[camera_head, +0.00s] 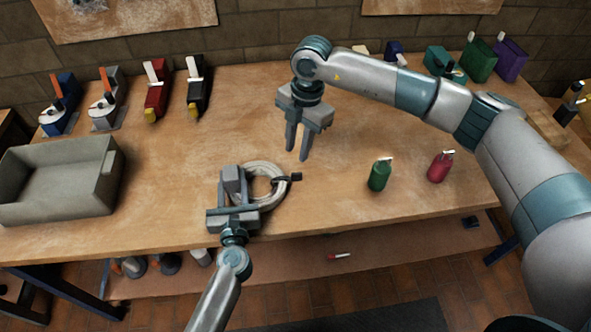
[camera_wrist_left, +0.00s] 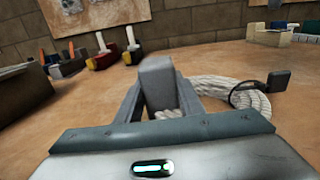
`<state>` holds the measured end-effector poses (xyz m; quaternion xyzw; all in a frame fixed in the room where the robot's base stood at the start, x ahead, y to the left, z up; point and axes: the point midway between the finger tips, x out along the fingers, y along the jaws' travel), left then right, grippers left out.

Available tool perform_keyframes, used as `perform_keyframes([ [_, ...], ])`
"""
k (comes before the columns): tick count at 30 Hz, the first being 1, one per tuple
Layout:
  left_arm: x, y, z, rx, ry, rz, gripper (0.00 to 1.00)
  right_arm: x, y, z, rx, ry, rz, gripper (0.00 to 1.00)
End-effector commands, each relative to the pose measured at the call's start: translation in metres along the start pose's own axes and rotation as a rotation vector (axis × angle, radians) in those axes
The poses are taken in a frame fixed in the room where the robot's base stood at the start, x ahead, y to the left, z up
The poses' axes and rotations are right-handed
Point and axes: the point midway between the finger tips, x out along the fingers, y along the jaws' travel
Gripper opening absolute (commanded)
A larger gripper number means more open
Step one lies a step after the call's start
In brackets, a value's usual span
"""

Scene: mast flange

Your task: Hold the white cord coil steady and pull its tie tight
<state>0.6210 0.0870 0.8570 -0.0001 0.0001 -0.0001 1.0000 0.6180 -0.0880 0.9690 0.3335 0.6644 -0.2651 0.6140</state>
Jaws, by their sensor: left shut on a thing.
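The white cord coil (camera_head: 265,166) lies on the wooden table near its front edge, and it also shows in the left wrist view (camera_wrist_left: 215,88). Its black tie (camera_head: 290,177) wraps the coil's right side, with a dark block-like end sticking outward; the left wrist view shows this end (camera_wrist_left: 278,80) too. My left gripper (camera_head: 236,175) is shut on the coil's left side, and its fingers hide part of the cord. My right gripper (camera_head: 297,152) is open and empty, pointing down behind and right of the coil, apart from the tie.
A grey bin (camera_head: 60,185) stands at the left. Several tools (camera_head: 155,90) line the back left. The table between coil and tools is clear.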

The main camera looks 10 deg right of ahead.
Motion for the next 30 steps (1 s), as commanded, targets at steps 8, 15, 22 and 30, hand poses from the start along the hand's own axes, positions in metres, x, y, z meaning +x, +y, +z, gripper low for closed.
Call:
perform_keyframes([
  [8,0.000,0.000,0.000,0.000,0.001,0.000,0.05,-0.005,-0.015,0.017,0.388,0.154,0.078,0.27],
  [15,0.000,0.000,0.000,0.000,0.001,0.000,0.05,-0.011,-0.027,0.036,0.634,0.239,0.111,0.27],
  [22,0.000,0.000,0.000,0.000,0.000,0.000,0.05,-0.013,-0.031,0.041,0.690,0.256,0.118,0.27],
  [30,0.000,0.000,0.000,0.000,0.000,0.000,0.05,-0.013,-0.030,0.041,0.687,0.256,0.117,0.27],
])
